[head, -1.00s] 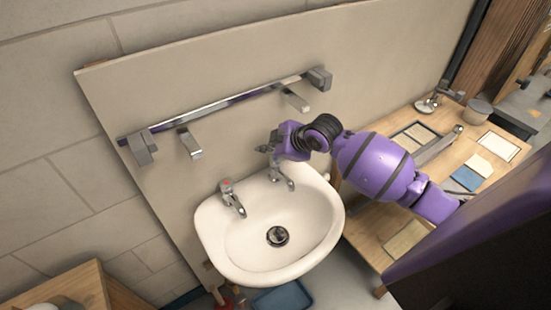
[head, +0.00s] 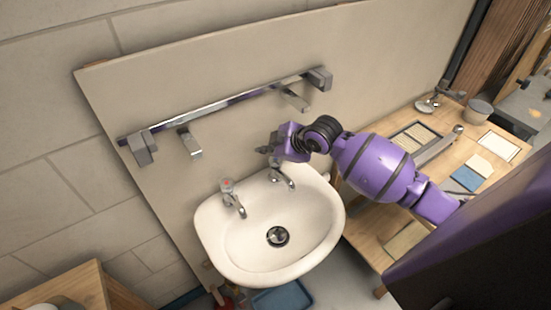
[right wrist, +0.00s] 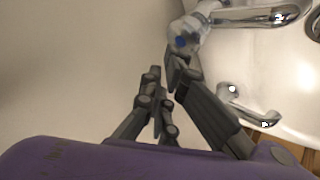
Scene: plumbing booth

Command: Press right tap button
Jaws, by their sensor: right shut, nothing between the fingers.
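The right tap (head: 283,176) is chrome and stands on the back rim of the white sink (head: 215,240), on the right. In the right wrist view its blue-marked button (right wrist: 182,41) shows at the top. My right gripper (head: 264,150) is just above and behind this tap in the head view. In the right wrist view the shut, empty fingers (right wrist: 165,72) point up, with one fingertip close beside the button. I cannot tell whether they touch. The left tap (head: 231,196) has a red mark. My left gripper is out of view.
A chrome bar (head: 235,102) with brackets is fixed to the wall panel above the sink. A wooden bench (head: 365,235) with tools and a cup stands to the right. A blue tray (head: 282,298) lies below the sink.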

